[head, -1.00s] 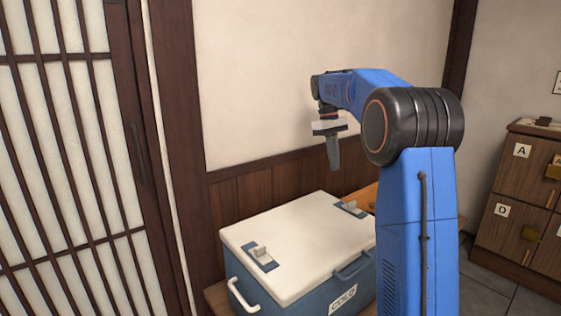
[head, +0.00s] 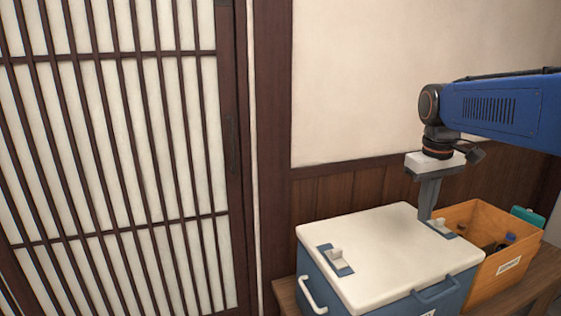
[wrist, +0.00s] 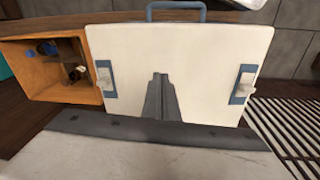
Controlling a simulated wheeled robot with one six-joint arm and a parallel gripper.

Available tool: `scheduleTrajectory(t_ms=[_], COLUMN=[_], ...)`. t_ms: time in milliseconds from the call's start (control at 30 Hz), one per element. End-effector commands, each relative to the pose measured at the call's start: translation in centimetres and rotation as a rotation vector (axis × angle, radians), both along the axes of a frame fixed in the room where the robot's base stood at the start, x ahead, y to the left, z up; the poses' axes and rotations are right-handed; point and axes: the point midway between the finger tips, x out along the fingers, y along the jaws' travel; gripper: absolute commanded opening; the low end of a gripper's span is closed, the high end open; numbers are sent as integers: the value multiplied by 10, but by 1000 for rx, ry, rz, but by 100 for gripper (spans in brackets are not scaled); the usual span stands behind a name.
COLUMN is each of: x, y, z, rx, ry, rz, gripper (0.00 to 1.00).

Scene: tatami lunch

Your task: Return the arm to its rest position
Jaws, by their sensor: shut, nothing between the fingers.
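My gripper (head: 428,205) points down beside the far right part of the cooler's white lid (head: 385,255) in the head view. Its fingers are shut with nothing between them. In the wrist view the shut fingers (wrist: 160,95) show in front of the white lid (wrist: 205,60), apart from it as far as I can tell. My blue arm (head: 500,108) reaches in from the right edge of the head view. The cooler (head: 450,300) is blue with its lid closed and a latch at each side.
An orange wooden crate (head: 490,275) holding bottles stands right of the cooler; it also shows in the wrist view (wrist: 75,92). A teal item (head: 528,215) is behind it. Both stand on a wooden bench (head: 545,268). A lattice sliding door (head: 110,150) fills the left; a plain wall is behind.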

Motion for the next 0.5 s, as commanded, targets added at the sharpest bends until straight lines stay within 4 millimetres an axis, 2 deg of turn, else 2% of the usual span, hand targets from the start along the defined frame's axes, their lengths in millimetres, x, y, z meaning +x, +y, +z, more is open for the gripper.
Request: scheduleTrajectory(t_ms=[33, 100, 267, 500], x=[-16, -34, -75, -134], y=[6, 12, 27, 45], z=[-4, -12, -32, -73], rx=[3, 10, 27, 61], ry=[-22, -50, -114, -208], rz=[-8, -20, -52, -100], gripper=[0, 0, 0, 0])
